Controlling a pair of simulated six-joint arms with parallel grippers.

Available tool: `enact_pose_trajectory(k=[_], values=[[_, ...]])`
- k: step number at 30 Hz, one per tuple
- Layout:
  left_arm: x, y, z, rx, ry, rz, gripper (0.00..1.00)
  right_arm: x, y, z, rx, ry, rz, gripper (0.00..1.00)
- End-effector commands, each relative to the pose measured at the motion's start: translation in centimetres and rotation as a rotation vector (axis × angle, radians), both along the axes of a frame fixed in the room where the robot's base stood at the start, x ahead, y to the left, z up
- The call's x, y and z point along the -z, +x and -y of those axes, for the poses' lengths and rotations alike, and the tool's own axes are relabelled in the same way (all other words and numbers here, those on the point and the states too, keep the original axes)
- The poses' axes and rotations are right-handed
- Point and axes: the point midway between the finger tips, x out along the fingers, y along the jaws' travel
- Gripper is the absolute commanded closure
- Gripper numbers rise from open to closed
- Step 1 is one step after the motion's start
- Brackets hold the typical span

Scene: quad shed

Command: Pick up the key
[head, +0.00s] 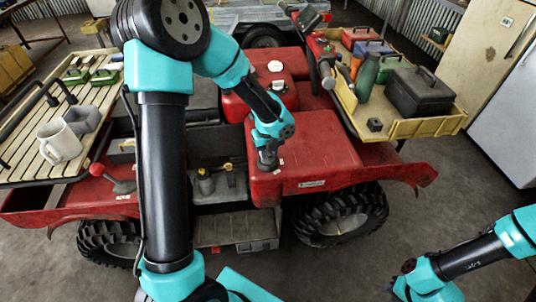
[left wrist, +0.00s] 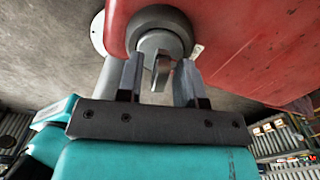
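In the left wrist view a small grey metal key (left wrist: 161,72) sticks out of a round dark switch (left wrist: 160,27) on the red body. My left gripper (left wrist: 160,82) is open, with one finger on each side of the key and a visible gap to each finger. In the head view my left gripper (head: 268,160) is at the left front of the red quad body (head: 310,160); I cannot make out the key there. My right gripper (head: 393,290) is low at the bottom right, far from the key; its fingers are too unclear to read.
A yellowish tray (head: 410,127) holds a black case (head: 420,92) and a green bottle (head: 367,76). A red-knobbed lever (head: 97,170) stands left of my left arm.

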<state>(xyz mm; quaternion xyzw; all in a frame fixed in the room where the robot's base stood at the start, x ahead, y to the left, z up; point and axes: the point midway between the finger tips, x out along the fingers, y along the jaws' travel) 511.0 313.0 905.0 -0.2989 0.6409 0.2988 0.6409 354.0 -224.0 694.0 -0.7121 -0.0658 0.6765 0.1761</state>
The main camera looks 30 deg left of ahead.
Motion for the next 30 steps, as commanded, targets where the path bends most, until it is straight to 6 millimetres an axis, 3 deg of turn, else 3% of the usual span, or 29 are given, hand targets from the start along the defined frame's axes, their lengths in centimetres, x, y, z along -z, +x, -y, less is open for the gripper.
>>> enact_pose_trajectory(k=[10, 23, 30], values=[[0.0, 0.0, 0.0, 0.0, 0.0, 0.0, 1.0, 0.0, 0.0, 0.0, 0.0, 0.0, 0.0, 0.64], [-0.2, 0.0, 0.0, 0.0, 0.001, 0.001, 1.0, 0.0, 0.0, 0.0, 0.0, 0.0, 0.0, 0.64], [-2.0, -0.1, -0.3, -0.005, 0.0, 0.003, 1.0, 0.0, 0.0, 0.0, 0.0, 0.0, 0.0, 0.64]])
